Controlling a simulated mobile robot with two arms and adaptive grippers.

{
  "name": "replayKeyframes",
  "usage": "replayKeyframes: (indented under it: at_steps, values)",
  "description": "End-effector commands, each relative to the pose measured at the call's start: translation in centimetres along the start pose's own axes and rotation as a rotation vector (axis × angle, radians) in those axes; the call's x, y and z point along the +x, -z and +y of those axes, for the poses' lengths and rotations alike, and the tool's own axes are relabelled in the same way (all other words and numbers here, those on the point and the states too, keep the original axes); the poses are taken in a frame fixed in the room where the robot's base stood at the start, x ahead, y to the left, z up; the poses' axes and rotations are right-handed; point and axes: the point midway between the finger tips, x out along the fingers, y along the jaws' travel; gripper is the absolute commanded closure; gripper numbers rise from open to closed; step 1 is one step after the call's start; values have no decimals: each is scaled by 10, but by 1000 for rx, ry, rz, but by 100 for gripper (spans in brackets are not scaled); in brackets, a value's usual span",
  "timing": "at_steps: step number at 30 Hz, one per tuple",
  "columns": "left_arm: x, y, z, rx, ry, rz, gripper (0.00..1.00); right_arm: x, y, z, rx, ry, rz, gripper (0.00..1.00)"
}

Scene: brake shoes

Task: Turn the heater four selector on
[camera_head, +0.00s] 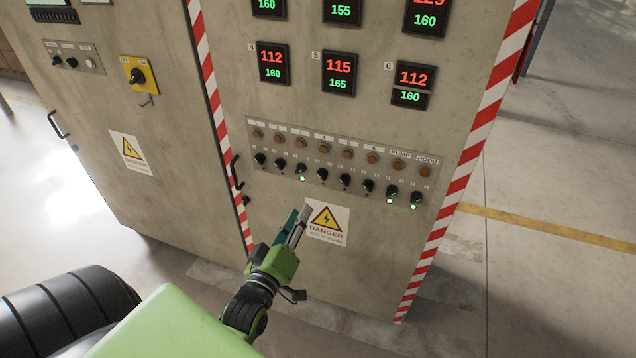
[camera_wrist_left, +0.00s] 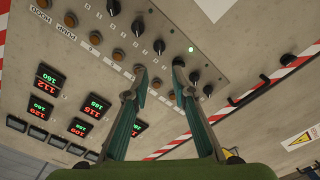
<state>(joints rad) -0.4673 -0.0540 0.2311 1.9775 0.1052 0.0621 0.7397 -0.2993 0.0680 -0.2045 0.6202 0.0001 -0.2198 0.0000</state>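The heater four selector (camera_head: 322,174) is a small black knob in the lower row of the control panel, under the label 4. No green light shows beneath it. It also appears in the left wrist view (camera_wrist_left: 159,46), just beyond the fingertips. My left gripper (camera_head: 300,210) is below the knob row and left of the selector, pointing up toward the cabinet. In the left wrist view its two fingers (camera_wrist_left: 159,72) are apart with nothing between them. The right fingertip overlaps the neighbouring selector three (camera_wrist_left: 178,62); contact cannot be told. My right gripper is out of view.
Several similar knobs and orange lamps flank the selector. Green lights glow under selector three (camera_head: 301,168), the pump knob (camera_head: 391,191) and the hood knob (camera_head: 416,197). Temperature displays (camera_head: 339,74) sit above. A danger sign (camera_head: 327,221) is below. A black door handle (camera_head: 236,172) projects at left.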

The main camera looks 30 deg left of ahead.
Motion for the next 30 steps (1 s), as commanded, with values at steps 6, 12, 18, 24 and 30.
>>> replayKeyframes:
  at_steps: [6, 12, 18, 24, 30]
  values:
    - [38, 2, 2, 1, -3, 2, 76, -6, -2, 6, -1, -7, -2, 76]
    - [82, 2, 2, 3, -2, 2, 76, -11, -2, 12, 1, -14, -4, 76]
    - [115, 0, 1, 2, 0, -1, 76, -13, -2, 13, 1, -15, -4, 76]
    - [131, 0, 0, 4, 0, -1, 76, -14, -2, 13, 1, -15, -4, 76]
    - [133, -1, 0, 4, 1, -2, 76, -14, -2, 13, 0, -15, -4, 76]
